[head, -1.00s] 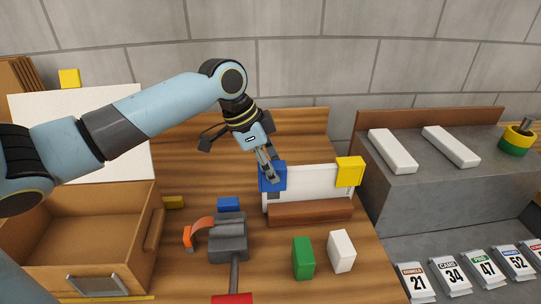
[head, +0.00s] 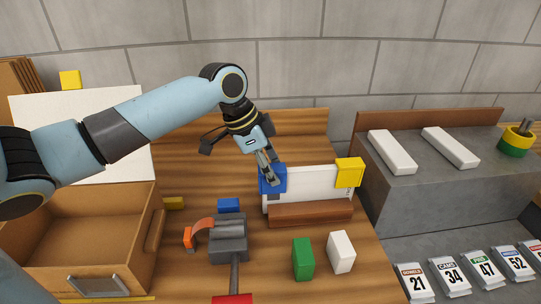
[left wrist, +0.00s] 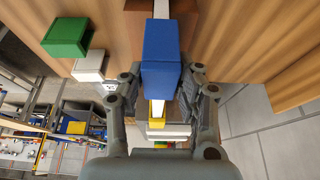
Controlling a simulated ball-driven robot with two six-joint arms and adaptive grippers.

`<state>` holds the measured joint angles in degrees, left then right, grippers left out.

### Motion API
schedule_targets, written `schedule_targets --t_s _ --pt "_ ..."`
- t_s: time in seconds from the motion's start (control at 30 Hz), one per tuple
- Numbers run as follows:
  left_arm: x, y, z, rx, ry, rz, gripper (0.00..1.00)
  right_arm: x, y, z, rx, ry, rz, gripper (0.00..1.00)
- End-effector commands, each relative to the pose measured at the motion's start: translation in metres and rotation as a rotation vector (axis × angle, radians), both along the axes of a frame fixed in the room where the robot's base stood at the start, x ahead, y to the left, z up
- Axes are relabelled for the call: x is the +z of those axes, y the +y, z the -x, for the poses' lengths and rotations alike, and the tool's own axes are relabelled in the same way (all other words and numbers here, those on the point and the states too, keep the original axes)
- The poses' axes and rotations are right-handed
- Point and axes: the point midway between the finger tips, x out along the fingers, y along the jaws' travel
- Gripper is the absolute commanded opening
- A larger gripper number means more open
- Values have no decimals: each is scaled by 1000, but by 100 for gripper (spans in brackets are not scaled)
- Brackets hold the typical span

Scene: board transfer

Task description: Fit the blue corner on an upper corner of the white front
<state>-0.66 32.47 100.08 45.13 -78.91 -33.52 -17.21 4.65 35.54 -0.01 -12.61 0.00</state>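The white front (head: 315,184) stands upright in a brown wooden holder (head: 310,214). The blue corner (head: 273,178) sits at its upper left corner, covering that end; it also shows in the left wrist view (left wrist: 162,50). I cannot tell whether it is fully seated. A yellow corner (head: 349,172) is on the upper right corner. My left gripper (head: 269,171) comes down from above onto the blue corner. In the left wrist view its fingers (left wrist: 163,85) lie on either side of the blue corner and appear to touch it. My right gripper is not in view.
An open wooden drawer box (head: 75,235) stands left. A grey stone ledge (head: 430,190) with white bars is right.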

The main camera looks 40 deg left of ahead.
Motion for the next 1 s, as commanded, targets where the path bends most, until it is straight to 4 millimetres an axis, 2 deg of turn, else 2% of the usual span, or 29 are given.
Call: schedule_targets --t_s 0.03,0.2,0.47,0.57,1.0 --pt "0 0 0 0 1 0 39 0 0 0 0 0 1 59" --pt "0 0 0 0 1 0 59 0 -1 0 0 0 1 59" --pt "1 0 1 0 1 -1 59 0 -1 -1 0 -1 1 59" --pt "8 3 2 -1 -1 -1 59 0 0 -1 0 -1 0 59" --pt "89 25 30 -3 2 -7 59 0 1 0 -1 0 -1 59"
